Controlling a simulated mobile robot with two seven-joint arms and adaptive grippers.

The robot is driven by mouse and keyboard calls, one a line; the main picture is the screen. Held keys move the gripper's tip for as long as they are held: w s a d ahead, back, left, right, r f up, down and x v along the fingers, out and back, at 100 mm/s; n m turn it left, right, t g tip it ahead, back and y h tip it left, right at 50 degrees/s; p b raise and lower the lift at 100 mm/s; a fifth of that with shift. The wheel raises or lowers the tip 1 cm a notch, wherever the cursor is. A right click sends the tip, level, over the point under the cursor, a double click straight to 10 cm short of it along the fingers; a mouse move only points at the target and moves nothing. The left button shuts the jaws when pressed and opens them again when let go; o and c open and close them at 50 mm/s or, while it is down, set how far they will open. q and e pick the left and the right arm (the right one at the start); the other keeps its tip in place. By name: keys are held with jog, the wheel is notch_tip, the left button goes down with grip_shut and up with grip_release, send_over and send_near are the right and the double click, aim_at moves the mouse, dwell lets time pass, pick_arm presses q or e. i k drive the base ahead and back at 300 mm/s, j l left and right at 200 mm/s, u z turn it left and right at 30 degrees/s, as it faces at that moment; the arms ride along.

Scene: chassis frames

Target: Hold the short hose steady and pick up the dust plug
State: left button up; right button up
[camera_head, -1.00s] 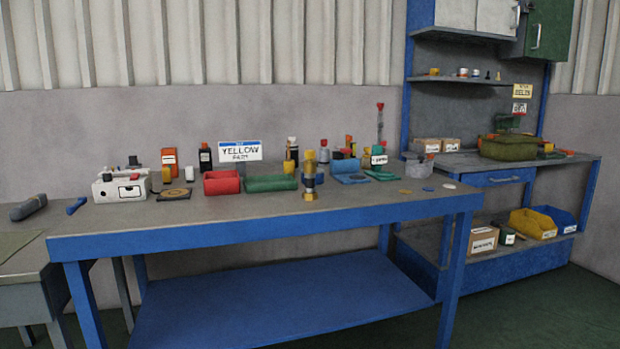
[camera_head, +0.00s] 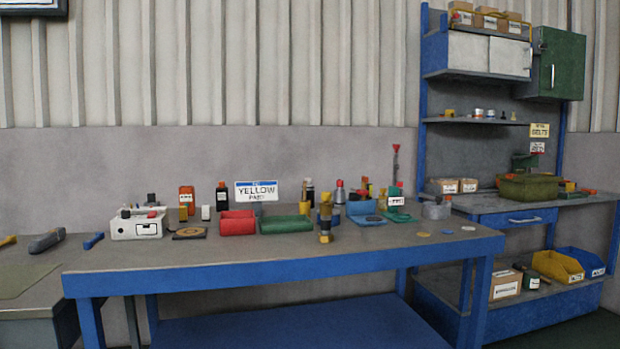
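An upright dark piece with brass-yellow ends (camera_head: 325,222) stands near the middle of the blue-framed workbench (camera_head: 290,255). It may be the short hose, but it is too small to tell. I cannot make out a dust plug for certain; small coloured parts are crowded behind and to the right of this piece. Neither of my grippers is in view, and nothing is seen being held.
Red bin (camera_head: 237,222), green bin (camera_head: 286,224) and white box (camera_head: 138,224) sit on the left half. A "YELLOW" sign (camera_head: 256,191) stands behind. The bench's front strip is mostly clear. A shelving unit (camera_head: 520,214) stands at right.

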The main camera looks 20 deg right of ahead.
aim_at(326, 196)
jog(key=l+u, duration=0.3)
jog(key=l, duration=0.25)
jog(key=k+l+u, duration=0.1)
jog(key=l+u, duration=0.25)
jog(key=l, duration=0.15)
jog(key=k+l, duration=0.1)
jog(key=l, duration=0.25)
jog(key=k+l+u, duration=0.1)
jog(key=l, duration=0.3)
jog(key=k+l, duration=0.1)
jog(key=l, duration=0.25)
jog(key=u, duration=0.05)
